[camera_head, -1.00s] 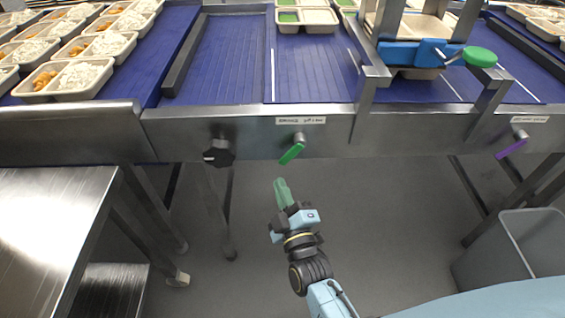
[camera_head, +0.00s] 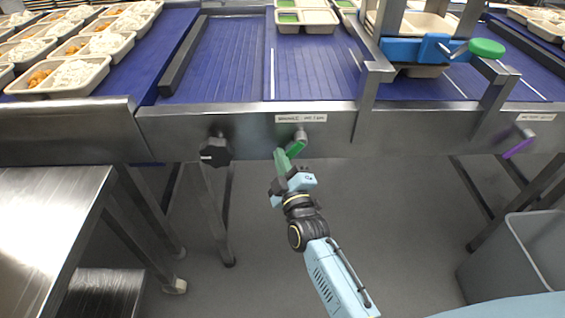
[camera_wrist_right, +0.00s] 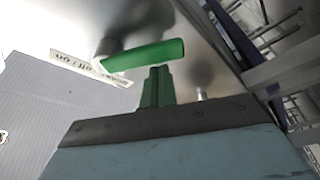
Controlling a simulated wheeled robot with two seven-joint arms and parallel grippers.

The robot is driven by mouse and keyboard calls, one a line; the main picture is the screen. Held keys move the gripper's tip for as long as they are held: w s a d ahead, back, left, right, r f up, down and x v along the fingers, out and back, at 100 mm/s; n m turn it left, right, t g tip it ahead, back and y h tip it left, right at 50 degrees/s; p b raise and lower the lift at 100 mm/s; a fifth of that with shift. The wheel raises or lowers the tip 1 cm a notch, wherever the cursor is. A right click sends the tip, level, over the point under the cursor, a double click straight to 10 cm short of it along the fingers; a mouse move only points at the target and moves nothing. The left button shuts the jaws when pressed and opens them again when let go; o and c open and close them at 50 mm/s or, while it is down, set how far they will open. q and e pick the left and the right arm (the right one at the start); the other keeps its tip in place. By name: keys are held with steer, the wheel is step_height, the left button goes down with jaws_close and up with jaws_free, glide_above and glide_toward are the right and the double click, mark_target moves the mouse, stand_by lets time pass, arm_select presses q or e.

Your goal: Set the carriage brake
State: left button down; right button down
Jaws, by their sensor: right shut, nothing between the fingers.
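The green brake lever (camera_head: 297,148) hangs from a metal pivot on the steel front rail, slanting down and to the left. A white label (camera_head: 301,118) with "off" and "on" wording sits above it. My right gripper (camera_head: 280,154) has green fingers, which are shut and empty, just left of the lever's lower end. In the right wrist view the lever (camera_wrist_right: 145,55) crosses just beyond the fingertips (camera_wrist_right: 157,70). Whether they touch it I cannot tell. My left gripper is out of view.
A black knob (camera_head: 215,151) is left of the lever on the rail, and a purple lever (camera_head: 519,147) is far right. A blue carriage part with a green knob (camera_head: 486,47) stands above the belt. A grey bin (camera_head: 535,245) is at lower right.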

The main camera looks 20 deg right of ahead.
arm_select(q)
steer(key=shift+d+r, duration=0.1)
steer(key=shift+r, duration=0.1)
arm_select(e)
steer(key=shift+d+f, duration=0.15)
steer(key=shift+n+p, duration=0.3)
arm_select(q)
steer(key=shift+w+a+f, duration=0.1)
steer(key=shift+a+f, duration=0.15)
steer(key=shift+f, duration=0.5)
arm_select(e)
steer(key=shift+s+d+f, duration=0.1)
